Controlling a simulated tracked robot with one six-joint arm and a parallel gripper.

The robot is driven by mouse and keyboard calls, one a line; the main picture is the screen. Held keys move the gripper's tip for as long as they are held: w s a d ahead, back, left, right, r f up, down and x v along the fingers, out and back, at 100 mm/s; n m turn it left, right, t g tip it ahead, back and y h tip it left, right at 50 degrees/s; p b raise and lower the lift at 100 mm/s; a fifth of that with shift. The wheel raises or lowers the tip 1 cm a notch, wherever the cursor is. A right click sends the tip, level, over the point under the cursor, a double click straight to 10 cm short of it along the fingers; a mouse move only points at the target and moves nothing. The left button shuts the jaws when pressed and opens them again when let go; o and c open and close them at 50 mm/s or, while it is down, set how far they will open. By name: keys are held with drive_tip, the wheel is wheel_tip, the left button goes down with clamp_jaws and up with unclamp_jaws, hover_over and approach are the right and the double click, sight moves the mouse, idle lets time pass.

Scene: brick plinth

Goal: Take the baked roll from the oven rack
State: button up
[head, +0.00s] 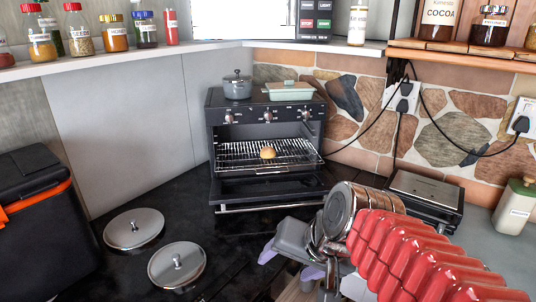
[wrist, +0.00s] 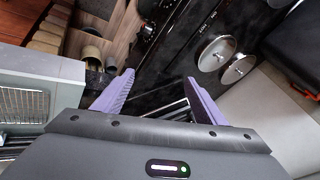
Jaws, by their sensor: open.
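The baked roll (head: 268,152) is small and golden brown. It lies on the wire oven rack (head: 240,157), which sticks out of the dark toaster oven (head: 215,122). The oven door (head: 262,190) is folded down open below the rack. My gripper (head: 285,270) is open and empty, in front of the oven and lower in the picture, well apart from the roll. Its two purple fingers show spread in the wrist view (wrist: 158,92). The roll does not show in the wrist view.
Two round lids (head: 134,229) (head: 177,265) lie on the dark counter left of my gripper. A flat dark appliance (head: 425,195) stands right. A black box (head: 40,225) stands left.

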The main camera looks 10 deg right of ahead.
drive_tip(key=w+r+m, duration=0.1)
drive_tip(key=w+m, duration=0.1)
drive_tip(key=w, duration=0.1)
drive_tip(key=w+a+m+y, duration=0.1)
drive_tip(key=w+m, duration=0.1)
drive_tip(key=w, duration=0.2)
drive_tip(key=w+a+r+m+t+y, duration=0.1)
drive_tip(key=w+m, duration=0.1)
drive_tip(key=w, duration=0.2)
drive_tip(key=shift+a+r, duration=0.15)
drive_tip(key=shift+r, duration=0.2)
drive_tip(key=w+d+r+m+t+y, duration=0.1)
drive_tip(key=w+r+m+t+y, duration=0.1)
drive_tip(key=w+m, duration=0.75)
drive_tip(key=m+t+h, duration=0.2)
drive_tip(key=m+t, duration=0.3)
drive_tip(key=m, duration=0.7)
approach(271, 154)
drive_tip(key=d+v, duration=0.1)
drive_tip(key=v, duration=0.3)
drive_tip(key=shift+w+a+r, duration=0.1)
drive_tip(key=shift+w+a, duration=0.1)
drive_tip(key=shift+w, duration=0.05)
drive_tip(key=shift+x, duration=4.3)
drive_tip(key=shift+a, duration=0.15)
drive_tip(key=shift+x, duration=2.55)
